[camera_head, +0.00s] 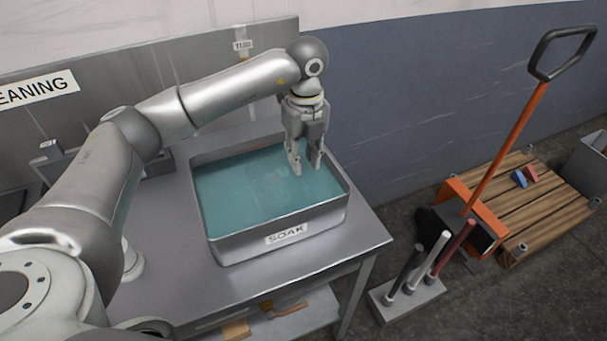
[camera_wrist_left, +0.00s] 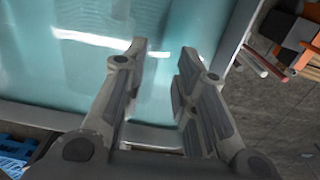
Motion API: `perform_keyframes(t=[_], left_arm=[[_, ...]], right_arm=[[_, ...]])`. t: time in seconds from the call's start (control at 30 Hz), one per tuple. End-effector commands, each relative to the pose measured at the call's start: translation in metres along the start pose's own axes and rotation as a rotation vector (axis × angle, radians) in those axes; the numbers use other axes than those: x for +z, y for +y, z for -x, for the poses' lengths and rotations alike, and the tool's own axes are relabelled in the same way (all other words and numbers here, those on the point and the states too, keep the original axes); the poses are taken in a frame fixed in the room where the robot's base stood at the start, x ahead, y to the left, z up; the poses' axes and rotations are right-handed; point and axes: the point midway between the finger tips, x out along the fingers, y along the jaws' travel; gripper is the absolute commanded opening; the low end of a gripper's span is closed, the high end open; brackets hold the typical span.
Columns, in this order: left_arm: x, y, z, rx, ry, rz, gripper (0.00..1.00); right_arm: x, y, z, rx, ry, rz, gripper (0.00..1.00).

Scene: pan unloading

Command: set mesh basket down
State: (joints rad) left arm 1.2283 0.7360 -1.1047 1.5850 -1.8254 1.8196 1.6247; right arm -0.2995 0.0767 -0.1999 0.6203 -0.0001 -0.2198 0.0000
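My left gripper (camera_head: 308,170) hangs fingers-down over the right part of a grey metal tub labelled SOAK, whose rim shows at the front (camera_head: 290,219). The tub holds teal liquid (camera_head: 250,195). In the left wrist view the left gripper's fingers (camera_wrist_left: 164,50) stand apart with nothing between them, and the liquid lies beyond the tips. I cannot make out a mesh basket clearly. A faint pale shape (camera_head: 272,170) shows in the liquid, too blurred to identify. My right gripper is not in view.
The tub stands on a metal table (camera_head: 365,240) with some bare top around it. On the floor to the right are a holder with upright rods (camera_head: 405,295), an orange-shafted tool with a black handle (camera_head: 510,130) and a wooden pallet (camera_head: 535,195). A wall rises behind.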

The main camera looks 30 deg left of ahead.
Motion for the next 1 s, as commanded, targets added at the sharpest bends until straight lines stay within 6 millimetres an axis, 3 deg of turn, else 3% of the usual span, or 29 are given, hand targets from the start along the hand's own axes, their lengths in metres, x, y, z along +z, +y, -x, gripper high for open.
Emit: perform_keyframes(t=[0.2,0.33,1.0], left_arm=[[0.000,-0.001,0.040,-0.003,-0.001,0.001,0.27],[0.000,-0.001,0.053,-0.001,-0.001,0.000,0.27],[0.000,0.000,0.059,0.000,0.000,0.000,0.27]], right_arm=[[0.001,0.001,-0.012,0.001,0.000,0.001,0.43],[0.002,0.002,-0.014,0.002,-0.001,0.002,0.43],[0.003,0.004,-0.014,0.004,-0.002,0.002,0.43]])
